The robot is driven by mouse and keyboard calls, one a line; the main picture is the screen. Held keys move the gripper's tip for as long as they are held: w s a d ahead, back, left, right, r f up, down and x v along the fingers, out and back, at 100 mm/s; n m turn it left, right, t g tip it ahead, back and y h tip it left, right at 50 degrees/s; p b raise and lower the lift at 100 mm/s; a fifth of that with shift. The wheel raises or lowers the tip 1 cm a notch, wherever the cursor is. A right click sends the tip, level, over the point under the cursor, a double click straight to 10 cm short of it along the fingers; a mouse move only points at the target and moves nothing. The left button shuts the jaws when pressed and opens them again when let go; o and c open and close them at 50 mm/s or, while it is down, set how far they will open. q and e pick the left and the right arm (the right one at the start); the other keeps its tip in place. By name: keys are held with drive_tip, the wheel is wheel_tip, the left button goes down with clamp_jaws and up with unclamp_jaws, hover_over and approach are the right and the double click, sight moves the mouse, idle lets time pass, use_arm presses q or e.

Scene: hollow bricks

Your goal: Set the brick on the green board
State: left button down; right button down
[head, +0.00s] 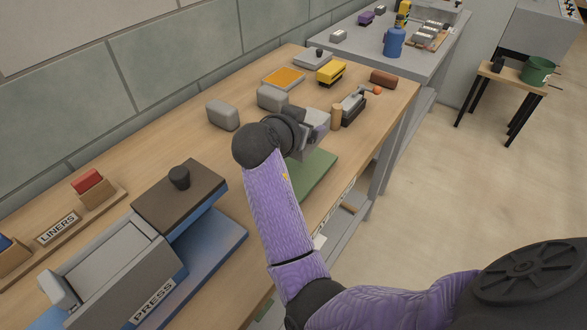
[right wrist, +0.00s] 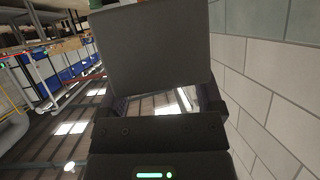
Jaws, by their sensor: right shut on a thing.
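The green board (head: 313,176) lies on the wooden bench near its front edge, partly hidden by my purple right arm. My right gripper (head: 316,127) is above the bench at the board's far end. In the right wrist view the gripper (right wrist: 165,97) is shut on a grey brick (right wrist: 152,48), its fingers on either side of it. In the head view I cannot clearly tell the held brick from the gripper. Two other grey bricks (head: 223,115), (head: 271,98) stand on the bench beyond the gripper. My left gripper is not in view.
The blue and grey press (head: 115,275) stands at the near left. Past the gripper are a clamp-like fixture (head: 353,106), a yellow block (head: 331,72), an orange tile (head: 283,78) and a brown brick (head: 383,78). A tiled wall runs along the back.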

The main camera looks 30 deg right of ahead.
wheel_tip(320, 180, down, 10)
drive_tip(key=b, duration=0.3)
drive_tip(key=shift+f, duration=0.1)
unclamp_jaws()
